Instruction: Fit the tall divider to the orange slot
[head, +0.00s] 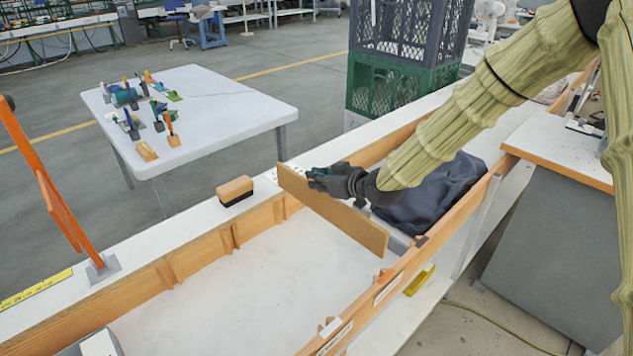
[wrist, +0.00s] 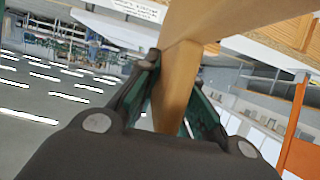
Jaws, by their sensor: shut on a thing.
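The divider (head: 345,222) is a flat light-wood board, set on edge across the long wooden trough (head: 205,246). My gripper (head: 318,181) is shut on the board's upper edge towards its far end. In the wrist view both fingers (wrist: 170,95) close around the wooden board (wrist: 185,45). The board's near end is close to the trough's near wall; I cannot tell whether it touches. Upright cleats on the far wall (head: 230,238) form slots. I cannot make out which slot is the orange one, and the board and my arm hide part of the walls.
A brush (head: 235,190) lies on the far ledge. An orange post (head: 60,200) stands at left. Stacked crates (head: 400,80) stand behind.

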